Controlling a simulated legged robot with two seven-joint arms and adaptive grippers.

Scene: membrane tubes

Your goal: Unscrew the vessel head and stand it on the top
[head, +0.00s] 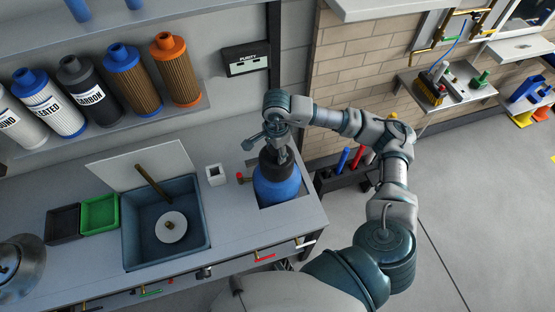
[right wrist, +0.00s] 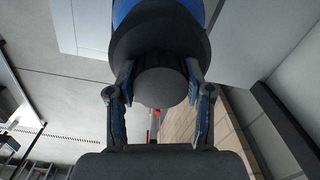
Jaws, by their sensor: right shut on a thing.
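The blue vessel (head: 277,185) stands in a cutout at the right end of the counter. Its black head (head: 272,158) sits on its top, partly hidden by my right gripper (head: 276,146). In the right wrist view the blue body (right wrist: 165,8) shows at the top edge, with the wide black collar of the head (right wrist: 160,38) against it. The fingers of my right gripper (right wrist: 160,100) are shut on the round dark knob of the head (right wrist: 162,87), one on each side. I see no clear gap between head and body. My left gripper is not in view.
The counter top (head: 240,218) holds a blue sink (head: 130,235) with a white disc (head: 172,226), green and black trays, and a small white box (head: 215,174). A red-ended valve (head: 241,177) is left of the vessel. Filter cartridges (head: 126,75) line the shelf behind.

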